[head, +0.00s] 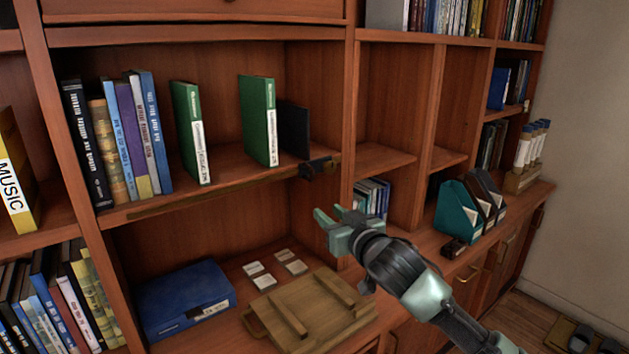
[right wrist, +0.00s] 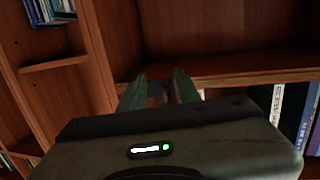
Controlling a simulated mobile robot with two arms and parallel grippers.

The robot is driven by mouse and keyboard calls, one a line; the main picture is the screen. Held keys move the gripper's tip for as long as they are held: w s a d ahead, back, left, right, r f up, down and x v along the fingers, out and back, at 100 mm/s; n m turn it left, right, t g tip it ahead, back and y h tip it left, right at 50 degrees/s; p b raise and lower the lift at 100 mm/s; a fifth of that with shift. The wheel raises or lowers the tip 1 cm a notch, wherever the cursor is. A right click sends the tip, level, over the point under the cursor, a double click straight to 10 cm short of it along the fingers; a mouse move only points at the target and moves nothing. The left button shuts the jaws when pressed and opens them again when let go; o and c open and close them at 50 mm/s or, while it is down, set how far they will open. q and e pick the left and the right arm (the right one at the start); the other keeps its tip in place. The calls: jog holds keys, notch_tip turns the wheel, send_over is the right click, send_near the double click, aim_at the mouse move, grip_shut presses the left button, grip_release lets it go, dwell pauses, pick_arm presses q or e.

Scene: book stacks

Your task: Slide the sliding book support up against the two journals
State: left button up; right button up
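Two green journals stand upright on the middle shelf, one further left (head: 190,132) and one further right (head: 257,120), with a gap between them. The sliding book support has a dark upright plate (head: 294,130) just right of the right journal and a dark block (head: 320,167) at the shelf's front edge. I cannot tell whether the plate touches that journal. My right gripper (head: 328,214) is open and empty, below and in front of the block. Its parted fingers also show in the right wrist view (right wrist: 159,92). My left gripper is not in view.
A rail (head: 215,190) runs along the shelf's front edge. Several books (head: 125,135) stand left of the journals. Below are a blue box (head: 185,298) and a wooden board (head: 312,312). An upright divider (head: 345,130) stands right of the support.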

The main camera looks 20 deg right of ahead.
jog(key=t, duration=0.1)
send_near(313, 174)
jog(key=w, duration=0.2)
jog(key=w+p, duration=0.1)
jog(key=w, duration=0.2)
jog(key=w+a+p, duration=0.1)
jog(key=w, duration=0.2)
jog(key=shift+a, duration=0.1)
jog(key=shift+f, duration=0.1)
grip_shut()
dwell(1.0)
